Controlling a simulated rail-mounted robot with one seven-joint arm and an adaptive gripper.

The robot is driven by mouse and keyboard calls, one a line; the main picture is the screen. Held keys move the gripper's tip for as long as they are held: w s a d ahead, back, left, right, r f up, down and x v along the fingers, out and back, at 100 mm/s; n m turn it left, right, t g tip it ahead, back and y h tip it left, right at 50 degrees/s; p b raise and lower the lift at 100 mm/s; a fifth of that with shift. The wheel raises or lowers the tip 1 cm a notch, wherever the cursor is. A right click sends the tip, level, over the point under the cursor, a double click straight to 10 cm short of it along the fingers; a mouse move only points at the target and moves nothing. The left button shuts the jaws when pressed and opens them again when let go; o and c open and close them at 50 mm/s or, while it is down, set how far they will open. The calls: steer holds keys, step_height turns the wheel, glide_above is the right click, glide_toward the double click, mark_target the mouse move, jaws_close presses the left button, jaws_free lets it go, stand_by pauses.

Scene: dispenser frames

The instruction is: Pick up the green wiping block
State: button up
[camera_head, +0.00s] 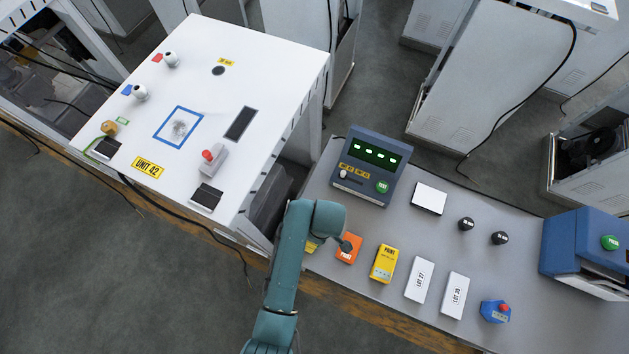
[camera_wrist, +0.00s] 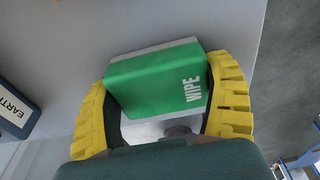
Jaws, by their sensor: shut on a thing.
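The green wiping block (camera_wrist: 155,80), marked WIPE, sits between the two yellow ridged fingers of my gripper (camera_wrist: 158,74) in the wrist view. The fingers press on its left and right sides. A grey layer shows along the block's far edge. Whether the block touches the grey surface beyond it is hard to tell. In the head view the block is not visible, and my arm hides most of the gripper area. A small yellow patch shows beside my arm there, too little to identify.
In the head view, an orange box (camera_head: 348,249), a yellow PAINT box (camera_head: 384,263) and white LOT boxes (camera_head: 419,279) line the grey bench (camera_head: 400,223). A blue console (camera_head: 372,166) stands behind. In the wrist view, an EARTH-labelled item (camera_wrist: 17,112) is at left.

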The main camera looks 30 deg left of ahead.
step_height(320, 180, up, 10)
steer(key=shift+p, duration=0.35)
